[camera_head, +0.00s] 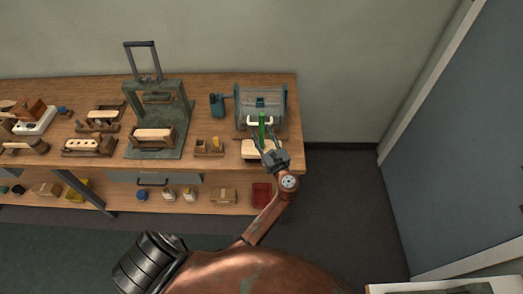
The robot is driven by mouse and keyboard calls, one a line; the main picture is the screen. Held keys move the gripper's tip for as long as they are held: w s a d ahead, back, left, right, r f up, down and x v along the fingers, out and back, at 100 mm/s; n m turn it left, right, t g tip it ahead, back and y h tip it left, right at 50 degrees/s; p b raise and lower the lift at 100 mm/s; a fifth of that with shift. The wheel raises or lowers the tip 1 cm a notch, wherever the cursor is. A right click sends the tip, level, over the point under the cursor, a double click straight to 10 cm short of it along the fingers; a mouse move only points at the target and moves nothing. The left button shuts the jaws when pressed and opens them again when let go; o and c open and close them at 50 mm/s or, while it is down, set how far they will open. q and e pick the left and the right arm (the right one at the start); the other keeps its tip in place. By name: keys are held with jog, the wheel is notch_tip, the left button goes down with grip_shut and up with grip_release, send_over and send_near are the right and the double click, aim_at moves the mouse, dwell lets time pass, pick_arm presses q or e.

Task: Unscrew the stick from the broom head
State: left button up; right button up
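A green stick (262,124) stands near the right end of the workbench, in front of a clear-fronted box. A pale block (249,150), which looks like the broom head, lies at the bench's front edge by the foot of the stick. The gripper hides the stick's lower end and part of the block. The view is too small to tell whether the fingers are closed on the stick. My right gripper is out of view.
The clear-fronted box (277,97) stands close behind the stick. A green press frame (131,107) and several wooden brush blocks (90,146) fill the bench to the left. A red bin (262,190) sits on the lower shelf. Floor (345,190) right of the bench is clear.

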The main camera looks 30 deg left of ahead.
pick_arm(q)
grip_shut()
dwell(0.7)
